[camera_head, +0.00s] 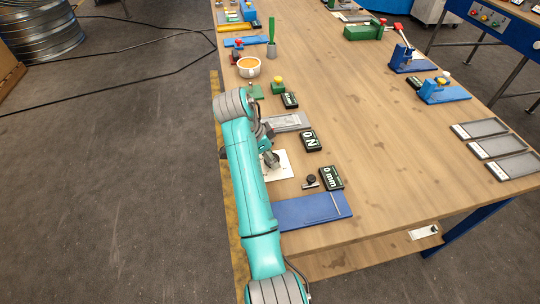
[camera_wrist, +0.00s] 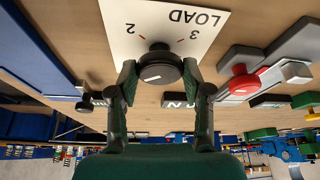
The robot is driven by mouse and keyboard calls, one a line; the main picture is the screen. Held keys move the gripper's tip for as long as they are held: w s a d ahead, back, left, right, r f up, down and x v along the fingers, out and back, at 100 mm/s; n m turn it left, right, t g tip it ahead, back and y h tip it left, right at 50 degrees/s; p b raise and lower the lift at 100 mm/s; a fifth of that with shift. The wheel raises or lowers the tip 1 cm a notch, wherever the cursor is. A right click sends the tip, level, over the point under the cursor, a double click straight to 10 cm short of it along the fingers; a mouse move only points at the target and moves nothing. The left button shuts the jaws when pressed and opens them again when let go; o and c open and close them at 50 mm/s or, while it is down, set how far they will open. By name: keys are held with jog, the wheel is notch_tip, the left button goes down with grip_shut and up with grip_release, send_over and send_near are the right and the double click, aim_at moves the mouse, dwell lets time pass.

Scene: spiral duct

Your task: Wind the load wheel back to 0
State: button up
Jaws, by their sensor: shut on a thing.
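The load wheel (camera_wrist: 157,66) is a round black knob with a short white mark on its face. It stands on a white plate (camera_wrist: 160,15) lettered LOAD, with the numbers 2 and 3 showing upside down in the wrist view. My gripper (camera_wrist: 158,72) has one green finger on each side of the wheel and is shut on it. In the head view my gripper (camera_head: 270,158) is over the white plate (camera_head: 284,166), and my arm hides part of that plate. I cannot see a 0 mark on the plate.
A display reading 0 N (camera_head: 310,140) and one reading 0 mm (camera_head: 331,178) stand to the right. A blue board (camera_head: 305,210) lies nearer. A grey fixture with a red knob (camera_wrist: 239,82) is beside the plate.

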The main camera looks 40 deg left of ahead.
jog(key=shift+n, duration=0.3)
jog(key=n, duration=0.2)
jog(key=n+y, duration=0.1)
jog(key=n, duration=0.1)
jog(key=n+y, duration=0.1)
jog(key=n, duration=0.1)
jog(key=shift+d+t, duration=0.25)
jog(key=shift+t, duration=0.05)
jog(key=n+y, duration=0.1)
jog(key=n, duration=0.2)
jog(key=n+y, duration=0.1)
jog(key=n, duration=0.2)
jog(key=shift+d+n+g+y, duration=0.15)
jog(key=shift+n+g+y, duration=0.15)
jog(key=shift+g+y, duration=0.1)
jog(key=n+g, duration=0.1)
jog(key=n, duration=0.2)
jog(key=n+y, duration=0.1)
jog(key=n, duration=0.2)
jog(key=shift+w+d+g+y, duration=0.1)
jog(key=shift+w+g+y, duration=0.1)
jog(key=shift+g+y, duration=0.15)
jog(key=n+g, duration=0.2)
jog(key=n, duration=0.3)
jog(key=shift+w+n, duration=0.1)
jog(key=shift+n, duration=0.3)
jog(key=o, duration=1.1)
jog(key=shift+o, duration=0.2)
